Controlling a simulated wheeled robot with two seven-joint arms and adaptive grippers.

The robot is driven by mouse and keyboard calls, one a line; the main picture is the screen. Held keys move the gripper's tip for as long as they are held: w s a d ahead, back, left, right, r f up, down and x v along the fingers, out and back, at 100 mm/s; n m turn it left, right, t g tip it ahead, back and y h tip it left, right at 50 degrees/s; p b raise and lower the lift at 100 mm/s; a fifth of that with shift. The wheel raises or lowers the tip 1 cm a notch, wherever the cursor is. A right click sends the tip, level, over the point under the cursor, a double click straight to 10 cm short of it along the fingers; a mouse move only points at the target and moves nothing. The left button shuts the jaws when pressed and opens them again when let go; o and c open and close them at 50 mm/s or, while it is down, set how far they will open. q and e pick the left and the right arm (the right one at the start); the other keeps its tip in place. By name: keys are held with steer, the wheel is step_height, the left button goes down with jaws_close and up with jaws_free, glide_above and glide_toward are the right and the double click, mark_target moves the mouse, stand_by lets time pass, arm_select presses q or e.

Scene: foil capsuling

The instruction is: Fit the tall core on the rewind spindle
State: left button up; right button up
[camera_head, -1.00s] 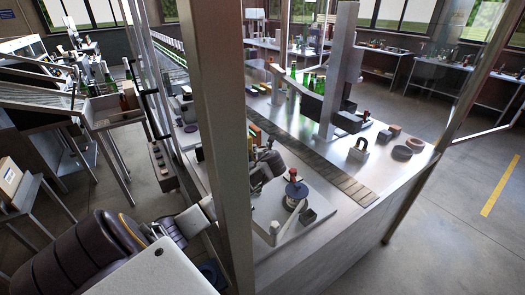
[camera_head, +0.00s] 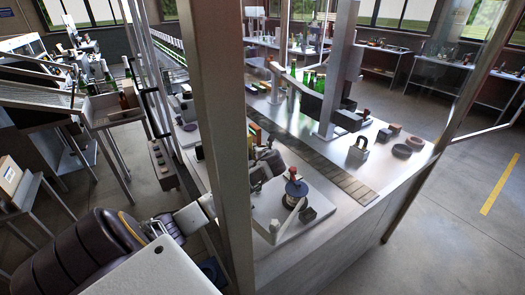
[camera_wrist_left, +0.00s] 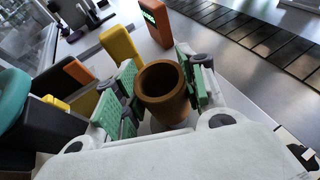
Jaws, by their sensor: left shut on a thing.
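My left gripper (camera_head: 266,165) shows in the head view just right of the near post, which hides part of the arm. In the left wrist view my left gripper (camera_wrist_left: 160,95) has green pads on both sides of a brown hollow core (camera_wrist_left: 163,88) and is shut on it. The core's open end faces the camera. My right gripper is not in view.
A grey metal post (camera_head: 222,150) stands close in front. A dark slatted conveyor (camera_head: 335,172) crosses the bench. Dark rings (camera_head: 401,151) lie at its right end. In the wrist view, an orange box (camera_wrist_left: 155,22) and a yellow block (camera_wrist_left: 121,45) stand beyond the gripper.

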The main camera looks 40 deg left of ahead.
arm_select(q)
steer(key=shift+f, duration=0.55)
stand_by(0.4)
steer(key=shift+d+f, duration=0.1)
steer(key=shift+f, duration=0.1)
